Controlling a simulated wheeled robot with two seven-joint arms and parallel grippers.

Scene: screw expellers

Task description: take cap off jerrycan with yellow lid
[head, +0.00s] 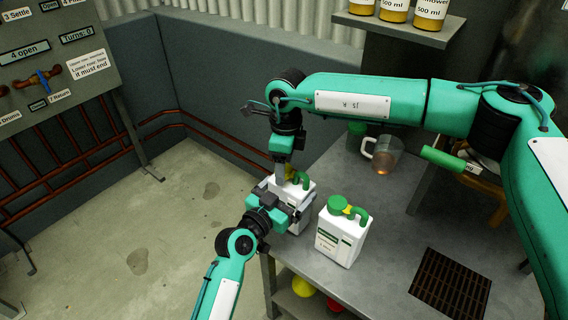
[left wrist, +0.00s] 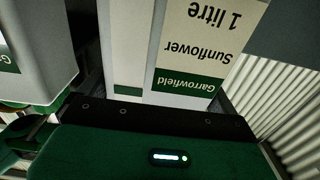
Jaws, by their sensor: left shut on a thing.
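A white jerrycan (head: 307,196) with a green handle stands at the table's left edge. My left gripper (head: 283,204) is shut on its body. In the left wrist view, the jerrycan's label (left wrist: 200,48) appears upside down and reads Garrowfield Sunflower 1 litre. My right gripper (head: 280,172) points down at the jerrycan's top. A little yellow (head: 290,173) shows beside its fingers; the cap is mostly hidden, and I cannot tell whether the fingers touch it or are closed. A second white jerrycan (head: 342,240), with a large green cap and a small yellow part, stands to the right.
A clear jug (head: 385,155) and a green container (head: 357,128) stand further back on the grey table (head: 400,240). A dark grate (head: 450,283) lies at the front right. Amber jars (head: 393,12) sit on a shelf above. A control panel (head: 45,60) is at far left.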

